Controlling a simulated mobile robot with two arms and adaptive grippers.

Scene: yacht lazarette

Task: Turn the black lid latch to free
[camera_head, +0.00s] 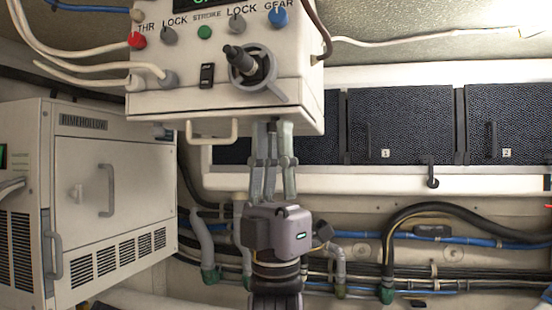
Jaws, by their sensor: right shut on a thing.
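My right gripper (273,128) comes up from the bottom middle, with its fingers pointing upward just under the front of the white control box (150,100). The fingers are closed around a narrow dark piece, the black lid latch (272,141). The fingers cover most of it, so its angle cannot be told. My left gripper is not in view.
A white handle (208,132) hangs below the control box, left of my fingers. A white cabinet (88,200) stands at left. Dark panels (405,115) and a ledge with a black hook (432,178) are at right. Hoses and blue pipes (470,238) run below.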

